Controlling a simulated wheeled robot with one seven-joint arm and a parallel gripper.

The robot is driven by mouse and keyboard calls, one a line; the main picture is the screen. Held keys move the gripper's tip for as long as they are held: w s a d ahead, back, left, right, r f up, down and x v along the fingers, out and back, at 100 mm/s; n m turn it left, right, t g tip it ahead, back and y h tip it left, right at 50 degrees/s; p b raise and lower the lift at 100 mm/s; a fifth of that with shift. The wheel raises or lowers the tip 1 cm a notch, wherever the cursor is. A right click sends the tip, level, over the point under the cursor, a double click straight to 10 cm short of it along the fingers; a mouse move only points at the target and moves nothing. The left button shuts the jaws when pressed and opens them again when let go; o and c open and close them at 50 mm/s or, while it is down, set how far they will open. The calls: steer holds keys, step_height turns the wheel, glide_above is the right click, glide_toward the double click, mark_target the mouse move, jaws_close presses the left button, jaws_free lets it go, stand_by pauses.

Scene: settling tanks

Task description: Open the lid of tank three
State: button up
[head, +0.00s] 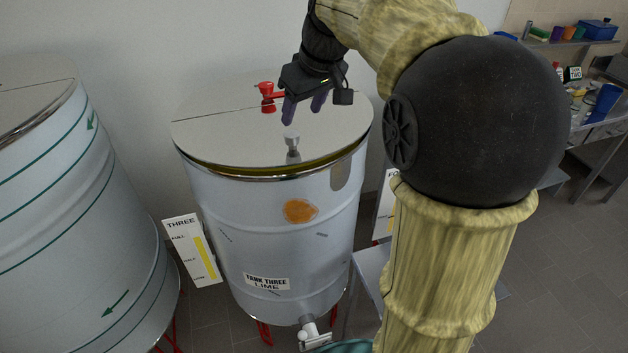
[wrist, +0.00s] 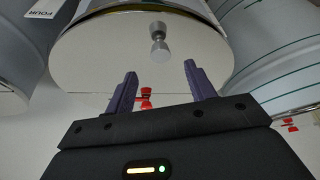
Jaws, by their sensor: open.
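Tank three (head: 275,230) is a pale grey-blue drum labelled "TANK THREE LIME", with an orange patch on its front. Its grey lid (head: 225,145) lies flat across the top, with a seam near the back. A metal knob (head: 293,146) stands upright near the lid's front edge. My gripper (head: 303,112) is open and empty, above the lid and a little behind the knob. In the wrist view the knob (wrist: 158,42) appears beyond the fingertips, between their lines, and not touched.
A larger striped tank (head: 70,210) is close on the left. A level board marked THREE (head: 190,250) stands between them. A drain pipe (head: 310,332) is below. Shelves and a bench (head: 600,135) are at the right.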

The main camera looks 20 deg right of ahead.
steer(key=v, duration=0.8)
steer(key=shift+s+a+f+m+g+h+b, duration=0.2)
steer(key=shift+s+f+m, duration=0.4)
steer(key=shift+f, duration=2.8)
steer(key=shift+s+a+f+m+g+h+b, duration=0.1)
steer(key=shift+s+a+f+m+h+b, duration=0.3)
steer(key=shift+f, duration=3)
steer(key=shift+s+f+m+g+y+b, duration=0.15)
steer(key=shift+s+f+m, duration=0.6)
steer(key=shift+f, duration=2.65)
steer(key=shift+s, duration=0.15)
steer(key=shift+c, duration=0.2)
steer(key=s+a+f+m, duration=0.1)
steer(key=s+f, duration=0.9)
steer(key=f, duration=0.2)
steer(key=shift+s+a+f+h, duration=0.2)
steer(key=shift+s+f+h, duration=0.05)
steer(key=shift+s+h, duration=0.1)
